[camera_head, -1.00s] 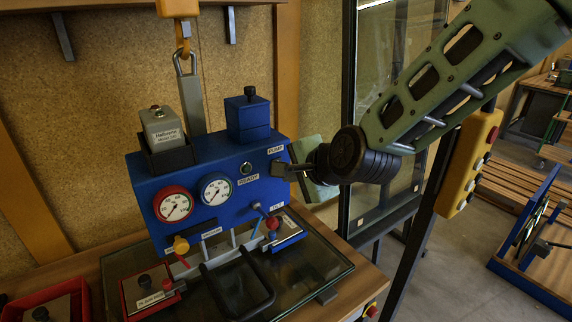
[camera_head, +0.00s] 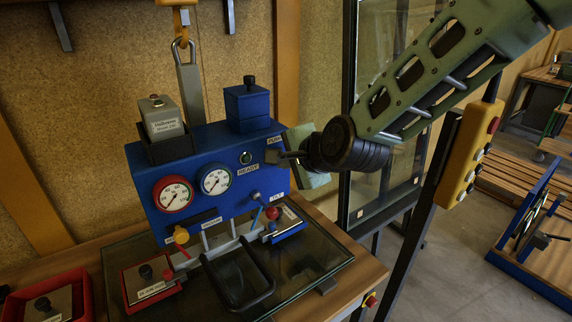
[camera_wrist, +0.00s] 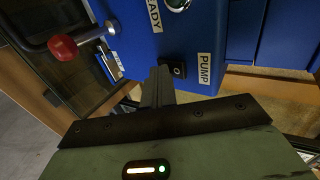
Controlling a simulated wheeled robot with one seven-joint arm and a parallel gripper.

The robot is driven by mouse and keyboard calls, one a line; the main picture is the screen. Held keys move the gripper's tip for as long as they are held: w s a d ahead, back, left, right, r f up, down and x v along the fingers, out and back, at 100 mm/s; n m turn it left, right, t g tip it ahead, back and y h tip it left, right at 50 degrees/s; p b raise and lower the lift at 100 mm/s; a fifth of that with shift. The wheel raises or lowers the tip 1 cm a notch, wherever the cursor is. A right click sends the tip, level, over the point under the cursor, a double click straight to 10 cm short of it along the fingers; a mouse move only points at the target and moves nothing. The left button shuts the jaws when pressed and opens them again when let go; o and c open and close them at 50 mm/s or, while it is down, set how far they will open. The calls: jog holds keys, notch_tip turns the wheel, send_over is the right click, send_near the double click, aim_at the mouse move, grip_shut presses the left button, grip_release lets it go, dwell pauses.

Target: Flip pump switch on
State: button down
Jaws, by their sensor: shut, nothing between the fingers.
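The pump switch (camera_wrist: 174,68) is a small black switch with a pale round mark, on the blue panel box (camera_head: 240,205) beside the white PUMP label (camera_wrist: 205,68). In the wrist view my gripper (camera_wrist: 160,76) has its fingers together, with the tips just beside the switch. I cannot tell whether they touch it. In the head view my gripper (camera_head: 281,156) reaches in from the right to the box's upper right corner, below the PUMP label (camera_head: 274,140), and hides part of the switch area. The switch's position cannot be made out.
Two gauges, red-rimmed (camera_head: 173,194) and blue-rimmed (camera_head: 215,180), sit left on the box's face. A red-knobbed lever (camera_head: 272,213) stands below my gripper. A yellow button box (camera_head: 468,155) on a dark post is at the right. A hook (camera_head: 183,45) hangs above.

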jog(key=shift+r, duration=0.15)
jog(key=shift+r+p, duration=0.45)
jog(key=shift+r, duration=0.3)
